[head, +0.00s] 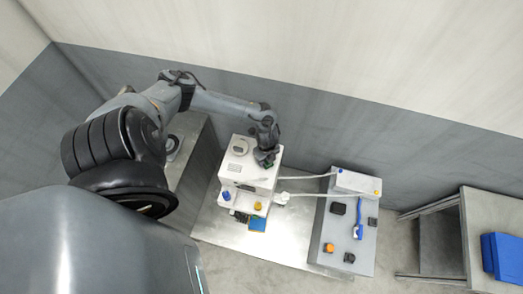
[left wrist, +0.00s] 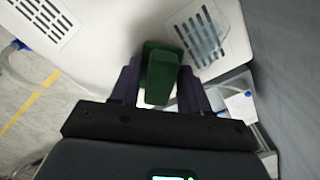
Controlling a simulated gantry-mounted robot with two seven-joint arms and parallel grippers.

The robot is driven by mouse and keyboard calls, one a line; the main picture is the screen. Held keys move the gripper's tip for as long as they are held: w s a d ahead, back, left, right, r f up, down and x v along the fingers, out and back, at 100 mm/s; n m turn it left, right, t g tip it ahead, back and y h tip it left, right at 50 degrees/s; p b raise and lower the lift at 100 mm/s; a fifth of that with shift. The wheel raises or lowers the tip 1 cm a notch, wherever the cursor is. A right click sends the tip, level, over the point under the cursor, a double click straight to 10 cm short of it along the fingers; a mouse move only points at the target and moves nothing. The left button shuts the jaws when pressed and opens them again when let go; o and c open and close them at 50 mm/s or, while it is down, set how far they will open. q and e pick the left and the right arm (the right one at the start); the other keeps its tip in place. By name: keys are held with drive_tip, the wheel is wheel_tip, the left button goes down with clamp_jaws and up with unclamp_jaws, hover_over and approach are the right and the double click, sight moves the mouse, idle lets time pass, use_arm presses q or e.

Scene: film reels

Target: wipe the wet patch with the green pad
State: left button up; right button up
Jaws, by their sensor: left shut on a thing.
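My left gripper (head: 266,158) is over the right side of the white machine's top (head: 232,168). In the left wrist view my left gripper (left wrist: 159,82) is shut on the green pad (left wrist: 160,74), a dark green block between its two fingers. Only a sliver of green shows below the gripper in the head view. A glossy, bluish see-through patch (left wrist: 207,42) lies by the right vent grille, ahead and right of the pad; it looks like the wet patch. I cannot tell whether the pad touches the surface. My right gripper is not in view.
A yellow knob (head: 258,205) and a blue part (head: 226,196) are on the machine's front. White tubes (head: 308,178) run right to a grey unit with a blue-handled tool (head: 358,217). A blue bin (head: 505,256) sits on a side table. A wall stands behind.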

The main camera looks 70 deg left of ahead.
sight(275, 165)
use_arm(q)
drive_tip(key=shift+w+d+r, duration=0.1)
drive_tip(key=shift+w+d, duration=0.5)
drive_tip(key=shift+w, duration=0.25)
drive_tip(key=shift+w+d, duration=0.6)
drive_tip(key=shift+w, duration=0.25)
wheel_tip(275, 165, up, 6)
drive_tip(key=p, duration=0.6)
drive_tip(key=shift+r, duration=0.1)
wheel_tip(275, 165, up, 3)
drive_tip(key=shift+f+p, duration=0.1)
drive_tip(key=shift+p, duration=1.05)
